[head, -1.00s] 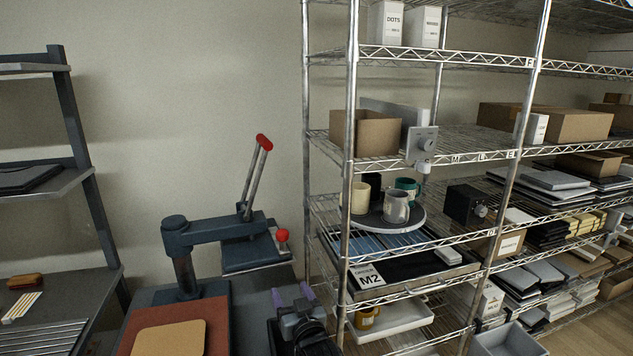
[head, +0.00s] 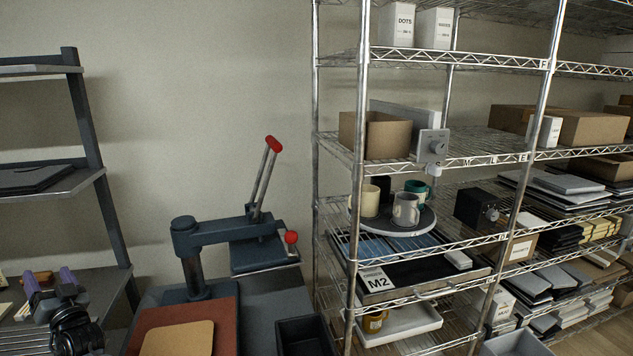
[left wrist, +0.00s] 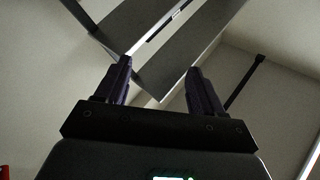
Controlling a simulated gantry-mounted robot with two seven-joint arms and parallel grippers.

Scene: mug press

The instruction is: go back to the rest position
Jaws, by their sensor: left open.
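My left gripper (head: 50,284) is at the lower left of the head view, in front of the dark rack on the left. Its two purple-tipped fingers point up and stand apart, with nothing between them. In the left wrist view the fingers (left wrist: 160,82) are also apart and empty, with a dark panel and pale wall or ceiling beyond. My right gripper is in neither view.
The press (head: 235,243) with red-tipped levers stands right of my left gripper. A brown mat (head: 224,325) lies before it, near a dark bin (head: 303,338). A wire shelf (head: 361,200) at right holds mugs on a round tray (head: 418,226).

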